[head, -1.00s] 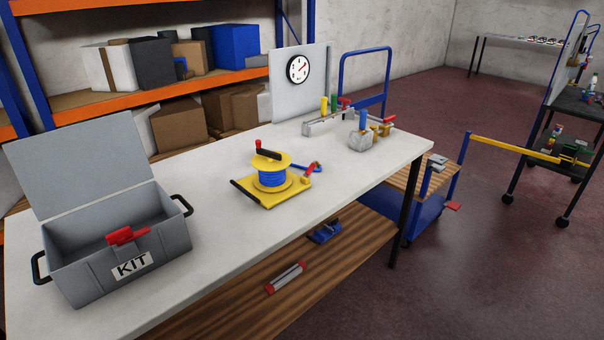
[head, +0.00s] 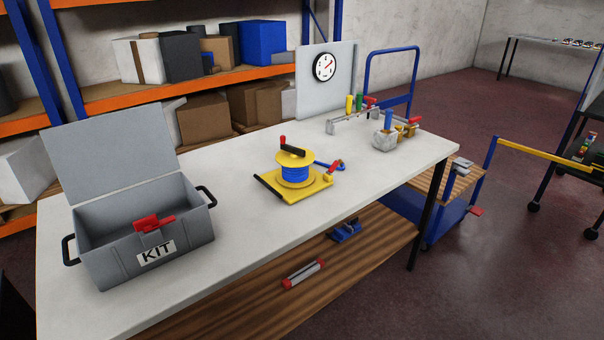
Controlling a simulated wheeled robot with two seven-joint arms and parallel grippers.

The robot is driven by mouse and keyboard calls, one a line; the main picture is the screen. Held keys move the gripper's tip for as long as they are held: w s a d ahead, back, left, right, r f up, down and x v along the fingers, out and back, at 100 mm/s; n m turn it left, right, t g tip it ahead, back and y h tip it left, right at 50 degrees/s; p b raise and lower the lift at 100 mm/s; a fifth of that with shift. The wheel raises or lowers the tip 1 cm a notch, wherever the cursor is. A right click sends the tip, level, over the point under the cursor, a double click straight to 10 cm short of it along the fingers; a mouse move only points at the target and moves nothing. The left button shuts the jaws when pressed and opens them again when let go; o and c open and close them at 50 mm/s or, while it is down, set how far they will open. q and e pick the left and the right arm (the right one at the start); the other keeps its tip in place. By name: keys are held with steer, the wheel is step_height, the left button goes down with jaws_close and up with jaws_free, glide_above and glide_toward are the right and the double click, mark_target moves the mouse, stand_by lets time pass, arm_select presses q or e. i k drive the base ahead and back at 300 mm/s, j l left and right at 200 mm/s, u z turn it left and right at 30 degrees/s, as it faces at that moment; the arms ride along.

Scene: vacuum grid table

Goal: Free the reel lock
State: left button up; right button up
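The reel (head: 295,172) stands on the white table, a yellow spool wound with blue hose or cord. It sits on a yellow base plate (head: 314,188) with a black bar along its left edge. A black crank with a red knob (head: 283,141) is on its top. A small red part (head: 328,175) is at the right end of the base, beside a blue loose end (head: 333,165). I cannot tell which part is the lock. Neither of my grippers is in view.
A gauge panel (head: 326,80) and a fixture with coloured handles (head: 358,115) stand at the back. A blue cart (head: 437,210) is at the right. The table (head: 235,235) is clear between box and reel.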

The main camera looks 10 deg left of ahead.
mark_target(331, 169)
steer(key=i+l+u, duration=0.1)
steer(key=u, duration=0.3)
steer(key=l+u, duration=0.25)
steer(key=u, duration=0.2)
steer(key=i+l+u, duration=0.15)
steer(key=l+u, duration=0.2)
steer(key=l, duration=0.75)
steer(key=l+u, duration=0.35)
steer(key=l, duration=0.75)
